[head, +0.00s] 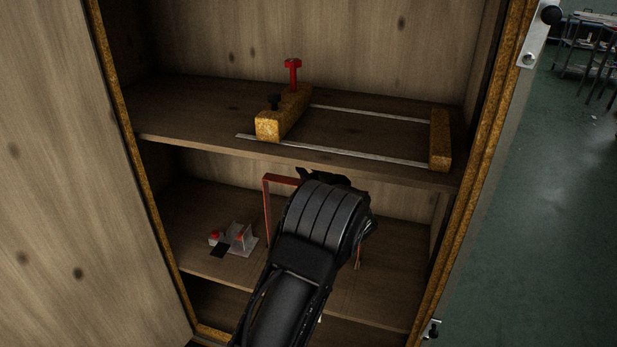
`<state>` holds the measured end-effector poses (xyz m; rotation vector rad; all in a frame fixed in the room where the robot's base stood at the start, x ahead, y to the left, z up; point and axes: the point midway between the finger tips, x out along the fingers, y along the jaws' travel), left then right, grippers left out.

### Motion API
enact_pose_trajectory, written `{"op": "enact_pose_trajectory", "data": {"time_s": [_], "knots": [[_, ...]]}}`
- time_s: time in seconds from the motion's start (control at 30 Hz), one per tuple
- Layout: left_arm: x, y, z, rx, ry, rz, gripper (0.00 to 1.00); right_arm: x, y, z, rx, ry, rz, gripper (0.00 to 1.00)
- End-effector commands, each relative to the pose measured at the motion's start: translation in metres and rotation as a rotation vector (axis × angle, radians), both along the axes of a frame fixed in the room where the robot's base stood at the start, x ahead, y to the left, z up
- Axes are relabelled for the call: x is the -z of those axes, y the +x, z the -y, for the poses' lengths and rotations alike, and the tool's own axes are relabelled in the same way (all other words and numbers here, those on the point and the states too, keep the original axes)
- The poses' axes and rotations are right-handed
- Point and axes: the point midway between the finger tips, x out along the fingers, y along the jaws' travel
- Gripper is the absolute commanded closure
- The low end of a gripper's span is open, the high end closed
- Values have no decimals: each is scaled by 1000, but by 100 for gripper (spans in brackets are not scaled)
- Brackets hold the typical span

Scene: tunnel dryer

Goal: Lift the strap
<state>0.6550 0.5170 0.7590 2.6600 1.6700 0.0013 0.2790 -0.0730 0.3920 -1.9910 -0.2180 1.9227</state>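I cannot make out a clear strap. A thin red band or frame (267,212) stands on the middle shelf, with a bend at its upper left corner. Its right part is hidden behind my arm, and a small reddish end shows to the right of the wrist. One arm, which I take for my left, rises from the bottom just left of centre. My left gripper (325,177) is mostly hidden behind its own wrist, in front of the red band. I cannot see its fingertips or whether it touches anything. My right gripper is not in view.
A wooden clamp (270,124) with red and black knobs and metal rails lies on the upper shelf (190,110). A small grey and red device (237,236) sits left on the middle shelf (195,260). The cabinet's door (60,180) and right side panel (490,150) bound the opening.

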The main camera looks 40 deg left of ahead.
Motion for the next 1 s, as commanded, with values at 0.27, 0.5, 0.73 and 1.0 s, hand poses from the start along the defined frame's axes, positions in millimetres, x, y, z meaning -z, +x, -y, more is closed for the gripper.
{"op": "enact_pose_trajectory", "data": {"time_s": [0.27, 0.5, 0.73, 1.0], "knots": [[-8, 0, 0, 1, 3, 1, 100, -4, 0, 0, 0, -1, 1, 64], [-7, 0, 0, 1, 1, 0, 64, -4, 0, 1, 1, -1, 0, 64], [-7, 0, 0, 0, 0, -1, 56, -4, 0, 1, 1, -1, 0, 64], [-7, -3, 9, 1, -2, -1, 56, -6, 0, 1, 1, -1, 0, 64]]}}
